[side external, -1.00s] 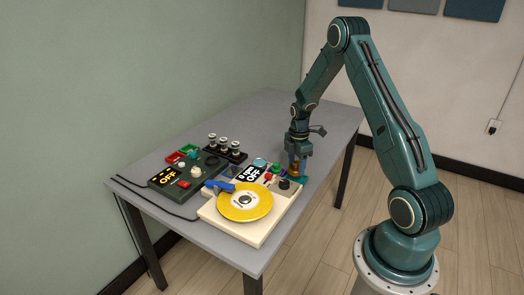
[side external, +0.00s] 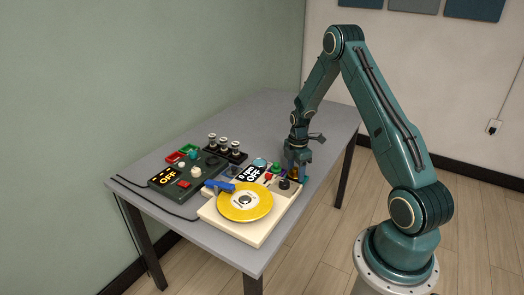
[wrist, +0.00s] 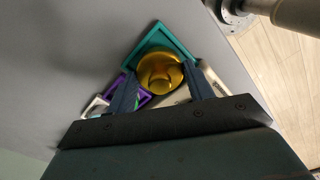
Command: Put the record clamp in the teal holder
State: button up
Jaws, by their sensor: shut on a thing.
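The record clamp is a shiny gold round piece (wrist: 160,74), seen from above in the wrist view. My gripper (wrist: 161,70) is shut on it, one finger on each side. The teal holder (wrist: 172,30) is a square-cornered frame whose rim shows behind and beside the clamp. The clamp overlaps the holder's inside; its lower end is hidden, so I cannot tell whether it touches the bottom. In the side view my gripper (side external: 298,173) is low at the table's right side, covering most of the holder, with a bit of the amber clamp (side external: 292,171) showing.
A cream turntable (side external: 262,234) with a yellow record (side external: 245,203) stands close to the gripper. A purple holder (wrist: 121,88) and a pale one (wrist: 95,107) sit beside the teal one. A dark control box (side external: 178,172) is further left. The table's back is clear.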

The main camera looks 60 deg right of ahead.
jog(key=shift+f, duration=0.5)
jog(key=o, duration=1.2)
jog(key=shift+r, duration=0.1)
jog(key=shift+r, duration=3.4)
